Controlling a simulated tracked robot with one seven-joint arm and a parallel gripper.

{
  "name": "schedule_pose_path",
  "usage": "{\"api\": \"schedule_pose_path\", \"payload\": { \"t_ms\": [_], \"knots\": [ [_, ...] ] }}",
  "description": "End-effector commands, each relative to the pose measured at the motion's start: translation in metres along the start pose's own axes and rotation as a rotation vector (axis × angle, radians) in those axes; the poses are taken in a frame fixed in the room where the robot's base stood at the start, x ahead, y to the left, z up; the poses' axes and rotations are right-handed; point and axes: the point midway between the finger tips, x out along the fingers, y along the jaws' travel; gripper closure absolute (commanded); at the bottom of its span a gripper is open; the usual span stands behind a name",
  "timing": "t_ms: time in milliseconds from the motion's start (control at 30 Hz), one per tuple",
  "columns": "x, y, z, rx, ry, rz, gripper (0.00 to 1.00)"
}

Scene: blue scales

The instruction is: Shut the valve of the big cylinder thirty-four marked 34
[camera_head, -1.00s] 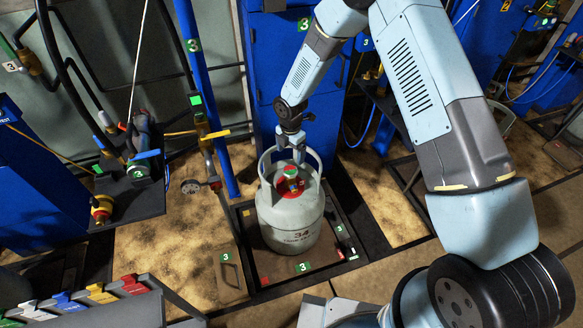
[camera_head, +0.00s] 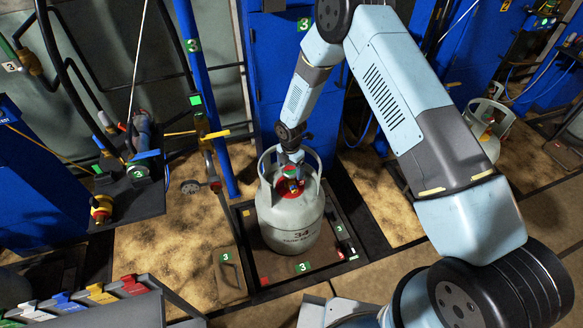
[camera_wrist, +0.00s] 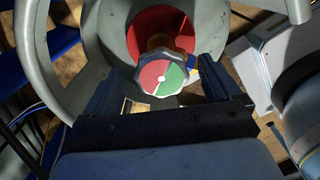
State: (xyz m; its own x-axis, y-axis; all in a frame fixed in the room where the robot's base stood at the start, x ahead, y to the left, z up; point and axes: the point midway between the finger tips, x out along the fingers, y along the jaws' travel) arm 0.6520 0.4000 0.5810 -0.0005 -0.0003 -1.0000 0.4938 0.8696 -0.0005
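The big cylinder (camera_head: 291,222), grey and marked 34, stands upright on the dark scale platform (camera_head: 247,268). Its collar rings the top, with a red area inside. The valve knob (camera_head: 290,170) shows green and red at the top; in the wrist view the knob (camera_wrist: 162,75) is faceted, with red and green sectors and a white line. My gripper (camera_head: 292,158) points down at the collar from behind. In the wrist view my gripper (camera_wrist: 160,70) is open, one finger on each side of the knob, with gaps visible. Contact is not seen.
A blue post (camera_head: 207,100) rises left of the cylinder, beside a hanging hose fitting (camera_head: 210,160). A black shelf (camera_head: 130,195) holds fittings at left. Another grey cylinder (camera_head: 486,140) stands at right. Coloured tags line a grey rack (camera_head: 70,300) at lower left.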

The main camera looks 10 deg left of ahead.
Motion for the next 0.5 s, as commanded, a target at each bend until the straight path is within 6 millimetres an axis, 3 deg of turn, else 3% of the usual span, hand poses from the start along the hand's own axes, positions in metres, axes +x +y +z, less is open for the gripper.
{"api": "schedule_pose_path", "payload": {
  "t_ms": [67,500],
  "knots": [
    [-0.0001,0.0001,-0.0001,0.000,0.000,0.000,0.17],
    [-0.0004,0.0007,-0.0001,0.000,0.000,0.001,0.59]
  ]
}}
